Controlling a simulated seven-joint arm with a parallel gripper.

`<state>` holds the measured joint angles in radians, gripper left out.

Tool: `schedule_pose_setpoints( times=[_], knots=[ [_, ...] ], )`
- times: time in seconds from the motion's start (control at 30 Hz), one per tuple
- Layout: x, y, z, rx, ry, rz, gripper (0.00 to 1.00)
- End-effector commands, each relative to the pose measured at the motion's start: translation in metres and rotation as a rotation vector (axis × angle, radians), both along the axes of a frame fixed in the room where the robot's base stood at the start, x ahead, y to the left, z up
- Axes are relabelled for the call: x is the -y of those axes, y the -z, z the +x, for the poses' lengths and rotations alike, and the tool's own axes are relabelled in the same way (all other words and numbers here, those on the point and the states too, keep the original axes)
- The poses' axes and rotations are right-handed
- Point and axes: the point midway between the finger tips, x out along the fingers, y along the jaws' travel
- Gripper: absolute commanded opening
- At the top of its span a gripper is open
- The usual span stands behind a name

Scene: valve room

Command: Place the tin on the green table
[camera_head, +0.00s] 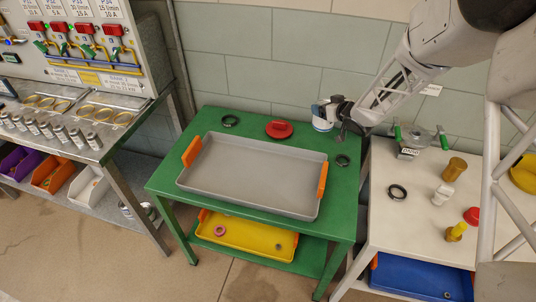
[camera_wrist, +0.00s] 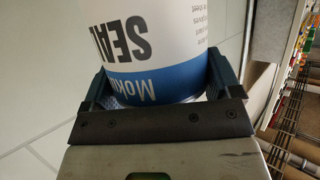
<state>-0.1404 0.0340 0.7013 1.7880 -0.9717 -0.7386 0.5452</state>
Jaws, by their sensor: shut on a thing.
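The tin (camera_head: 322,118) is white with a blue band and lettering. My gripper (camera_head: 337,110) is shut on it; the wrist view shows the tin (camera_wrist: 155,40) between the two fingers (camera_wrist: 158,82). In the head view the tin appears at the back right of the green table (camera_head: 204,118), near the wall. I cannot tell whether its base touches the tabletop. The tin's far side is hidden.
A grey tray (camera_head: 250,172) with orange handles fills most of the green table. A red lid-like object (camera_head: 279,129) and dark rings (camera_head: 230,121) (camera_head: 343,160) lie around it. A white table (camera_head: 410,225) with several objects stands to the right.

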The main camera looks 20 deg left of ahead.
Motion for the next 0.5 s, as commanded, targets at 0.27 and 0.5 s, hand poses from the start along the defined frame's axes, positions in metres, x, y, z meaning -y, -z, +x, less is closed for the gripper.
schedule_pose_setpoints(
  times=[0.27, 0.5],
  knots=[
    [0.000, 0.022, 0.000, -0.001, -0.001, 0.001, 0.44],
    [0.000, 0.054, 0.000, -0.001, 0.000, 0.000, 0.44]
  ],
)
